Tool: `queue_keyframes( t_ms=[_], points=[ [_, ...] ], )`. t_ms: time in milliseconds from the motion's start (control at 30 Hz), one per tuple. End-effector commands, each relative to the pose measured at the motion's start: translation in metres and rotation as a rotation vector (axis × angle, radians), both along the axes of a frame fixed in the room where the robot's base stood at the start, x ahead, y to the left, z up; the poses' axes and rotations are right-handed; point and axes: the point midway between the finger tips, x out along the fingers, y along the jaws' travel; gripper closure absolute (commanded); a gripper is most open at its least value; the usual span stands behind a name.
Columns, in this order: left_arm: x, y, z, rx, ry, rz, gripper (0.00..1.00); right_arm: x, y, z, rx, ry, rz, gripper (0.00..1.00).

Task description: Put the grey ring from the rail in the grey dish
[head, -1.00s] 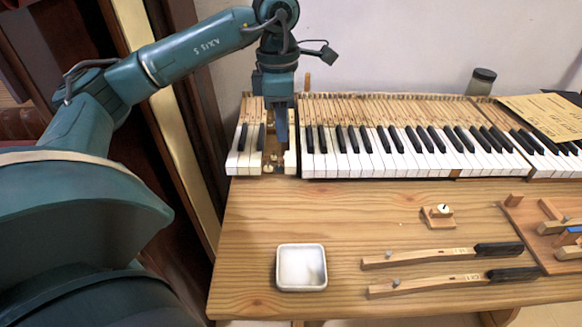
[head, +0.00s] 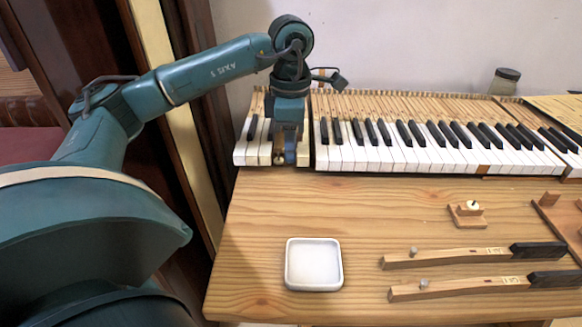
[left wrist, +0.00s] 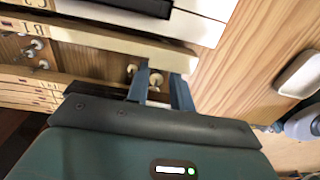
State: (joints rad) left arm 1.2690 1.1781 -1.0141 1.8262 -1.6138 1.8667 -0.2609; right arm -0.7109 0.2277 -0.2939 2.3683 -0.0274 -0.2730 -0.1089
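My left gripper (head: 284,158) is low over the gap among the white keys at the keyboard's left end. In the left wrist view its two blue fingers (left wrist: 160,92) are apart, and it is open. A small pale round piece on a pin (left wrist: 156,79) shows between the fingers; a similar one (left wrist: 131,70) is just beside it. I cannot tell for sure which is the grey ring. The fingers hide the rail in the head view. The light grey square dish (head: 313,265) stands empty on the table, and it also shows in the left wrist view (left wrist: 300,75). My right gripper is not in view.
Two loose wooden keys with black ends (head: 445,257) (head: 455,289) lie right of the dish. A small wooden block with a round pale piece (head: 467,213) stands behind them. A jar (head: 504,82) is at the back. Bare table lies between dish and keyboard.

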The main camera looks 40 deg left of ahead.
Motion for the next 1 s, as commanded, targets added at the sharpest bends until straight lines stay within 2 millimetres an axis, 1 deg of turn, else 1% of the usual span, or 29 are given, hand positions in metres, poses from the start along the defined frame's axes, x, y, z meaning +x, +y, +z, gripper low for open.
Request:
queue_keyframes(
  t_ms=[567,1000],
  points=[
    [0.0,0.0,-0.0024,0.0,0.0,0.0,0.77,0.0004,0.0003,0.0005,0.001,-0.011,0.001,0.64],
    [0.0001,-0.0001,-0.0086,0.0,0.0,0.0,0.77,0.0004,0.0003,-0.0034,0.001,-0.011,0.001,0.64]
  ],
)
